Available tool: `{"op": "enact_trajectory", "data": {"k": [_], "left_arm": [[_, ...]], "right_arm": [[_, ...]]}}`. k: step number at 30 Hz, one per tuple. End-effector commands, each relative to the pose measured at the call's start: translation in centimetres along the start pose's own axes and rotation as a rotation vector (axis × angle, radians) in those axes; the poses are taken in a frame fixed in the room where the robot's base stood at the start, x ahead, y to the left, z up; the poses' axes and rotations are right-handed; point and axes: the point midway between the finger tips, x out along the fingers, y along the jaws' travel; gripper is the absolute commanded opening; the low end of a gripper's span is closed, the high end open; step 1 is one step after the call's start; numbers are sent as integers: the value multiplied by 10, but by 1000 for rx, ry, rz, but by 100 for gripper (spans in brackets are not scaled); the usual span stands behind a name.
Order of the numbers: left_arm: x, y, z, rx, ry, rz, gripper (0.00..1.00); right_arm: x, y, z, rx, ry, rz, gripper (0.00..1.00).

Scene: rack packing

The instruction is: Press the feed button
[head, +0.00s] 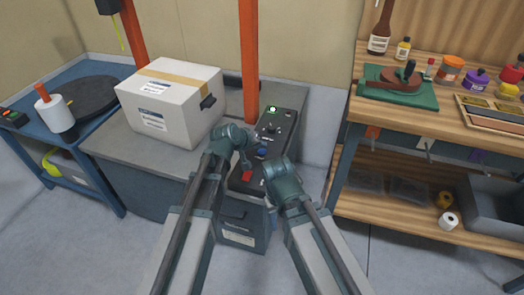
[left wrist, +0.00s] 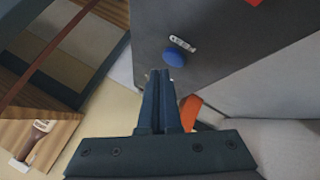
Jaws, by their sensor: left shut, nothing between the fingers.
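The dark control panel (head: 275,127) in the head view carries a lit green button (head: 272,110), a blue button (head: 262,152) and a red switch (head: 247,176). In the left wrist view the blue button (left wrist: 175,57) has a small white label beside it, too small to read. My left gripper (head: 246,167) is over the panel between blue button and red switch. In the left wrist view its fingers (left wrist: 164,73) are shut and empty, their tips appearing just below the blue button; contact cannot be told. My right arm stands at the panel's right; its fingers do not show.
A taped white carton (head: 170,102) sits on the grey machine top left of the panel. An orange post (head: 249,60) rises behind the panel. A wooden workbench (head: 440,118) with bottles and jars is at right, a blue cart (head: 85,150) at left.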

Motion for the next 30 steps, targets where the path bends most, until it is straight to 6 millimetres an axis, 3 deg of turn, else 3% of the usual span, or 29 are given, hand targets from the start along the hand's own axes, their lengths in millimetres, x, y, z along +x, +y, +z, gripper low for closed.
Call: {"op": "enact_trajectory", "data": {"k": [17, 30], "left_arm": [[-35, 25, -25, 0, 0, 0, 0], [-35, 25, -25, 0, 0, 0, 0]], "right_arm": [[-50, 5, 3, 0, 0, 0, 50], [-49, 5, 3, 0, 0, 0, 50]]}}
